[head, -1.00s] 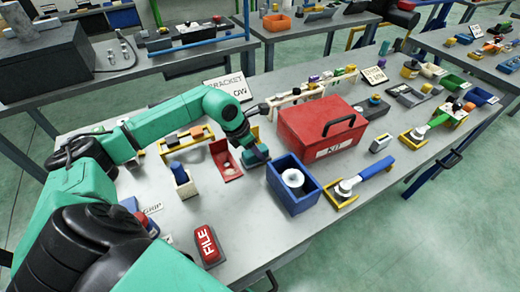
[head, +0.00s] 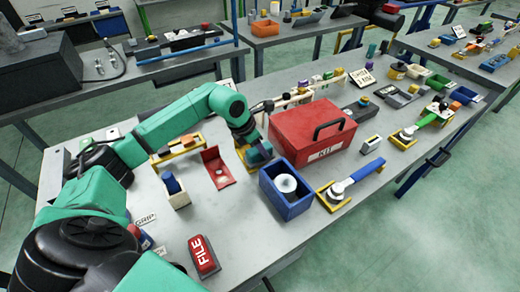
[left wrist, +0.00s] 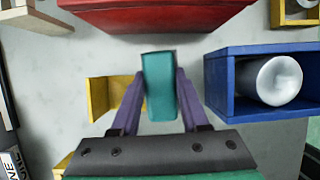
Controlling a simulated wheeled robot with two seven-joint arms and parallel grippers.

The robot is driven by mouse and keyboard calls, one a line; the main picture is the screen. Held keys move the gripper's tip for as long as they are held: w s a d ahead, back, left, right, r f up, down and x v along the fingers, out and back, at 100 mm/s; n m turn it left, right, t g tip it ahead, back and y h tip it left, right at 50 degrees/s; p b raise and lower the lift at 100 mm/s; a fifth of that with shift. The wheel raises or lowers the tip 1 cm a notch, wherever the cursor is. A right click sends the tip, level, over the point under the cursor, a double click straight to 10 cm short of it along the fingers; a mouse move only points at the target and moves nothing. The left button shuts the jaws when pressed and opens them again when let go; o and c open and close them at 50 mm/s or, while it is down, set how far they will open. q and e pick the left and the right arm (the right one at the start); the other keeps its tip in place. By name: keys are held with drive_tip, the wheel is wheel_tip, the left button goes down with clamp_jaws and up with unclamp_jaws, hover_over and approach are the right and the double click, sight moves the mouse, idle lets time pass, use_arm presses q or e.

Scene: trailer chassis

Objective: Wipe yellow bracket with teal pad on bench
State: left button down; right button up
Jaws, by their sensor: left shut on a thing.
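My left gripper (head: 256,148) is shut on the teal pad (head: 259,156), low over the middle of the bench. In the left wrist view the teal pad (left wrist: 160,84) stands between the two purple fingers of my left gripper (left wrist: 160,108). The yellow bracket (head: 240,152) is right beside the pad, partly hidden behind the gripper. It also shows in the left wrist view (left wrist: 100,97), to the left of the pad and partly behind a finger. I cannot tell whether pad and bracket touch. My right gripper is not in view.
The red KIT box (head: 300,133) stands close beyond the gripper. A blue bin (head: 283,203) with a white roll stands to its right. A red angled plate (head: 216,168) lies to its left. A red FILE block (head: 203,255) is near the front edge.

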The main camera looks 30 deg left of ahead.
use_arm(q)
wheel_tip(320, 180, up, 4)
drive_tip(key=shift+s+r+p, duration=0.1)
drive_tip(key=shift+p, duration=0.75)
drive_tip(key=shift+r+p, duration=0.95)
drive_tip(key=shift+r, duration=0.6)
drive_tip(key=shift+f, duration=0.1)
